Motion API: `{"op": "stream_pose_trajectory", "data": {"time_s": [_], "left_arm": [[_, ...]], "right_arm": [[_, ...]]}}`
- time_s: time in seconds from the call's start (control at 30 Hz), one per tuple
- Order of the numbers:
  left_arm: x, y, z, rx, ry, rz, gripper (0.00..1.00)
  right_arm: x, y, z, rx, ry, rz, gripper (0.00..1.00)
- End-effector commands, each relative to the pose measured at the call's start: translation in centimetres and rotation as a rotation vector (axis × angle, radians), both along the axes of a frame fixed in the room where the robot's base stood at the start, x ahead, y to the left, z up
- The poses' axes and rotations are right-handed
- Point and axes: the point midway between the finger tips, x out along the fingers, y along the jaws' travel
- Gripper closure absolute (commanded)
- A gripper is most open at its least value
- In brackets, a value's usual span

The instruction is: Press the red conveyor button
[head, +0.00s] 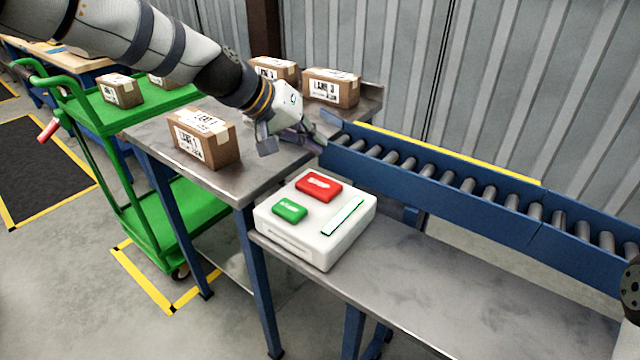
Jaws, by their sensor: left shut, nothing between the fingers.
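The red button (318,184) sits at the back of the top face of a white control box (292,245). A green button (289,210) is in front of it, and a pale strip with a green edge (343,217) lies to the right. The box stands on a low metal table beside the conveyor. My left gripper (318,146) is shut and empty, above and behind the red button, apart from it. My right gripper is out of view; only a bit of my right arm shows at the right edge.
A blue roller conveyor (430,185) runs along the right. Cartons stand on the metal table (240,183), the nearest one (204,139) left of my gripper. A green cart (175,215) with cartons is at left. The low table's surface (460,285) is clear right of the box.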

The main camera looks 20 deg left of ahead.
Motion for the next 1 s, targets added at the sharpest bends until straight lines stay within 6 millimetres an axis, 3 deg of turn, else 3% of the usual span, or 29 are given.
{"op": "stream_pose_trajectory", "data": {"time_s": [0.03,0.1,0.33,1.0], "left_arm": [[0.1,0.0,-1.7,-0.002,0.011,0.001,1.00],[0.0,0.0,-2.8,-0.001,0.013,0.000,1.00],[0.0,0.0,-5.1,-0.001,0.006,0.000,1.00],[0.0,0.0,-5.6,0.000,0.000,0.000,1.00]], "right_arm": [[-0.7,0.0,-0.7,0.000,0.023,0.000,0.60],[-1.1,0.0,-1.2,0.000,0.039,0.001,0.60],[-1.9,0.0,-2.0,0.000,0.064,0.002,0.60],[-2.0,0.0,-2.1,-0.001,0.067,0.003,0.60]]}}
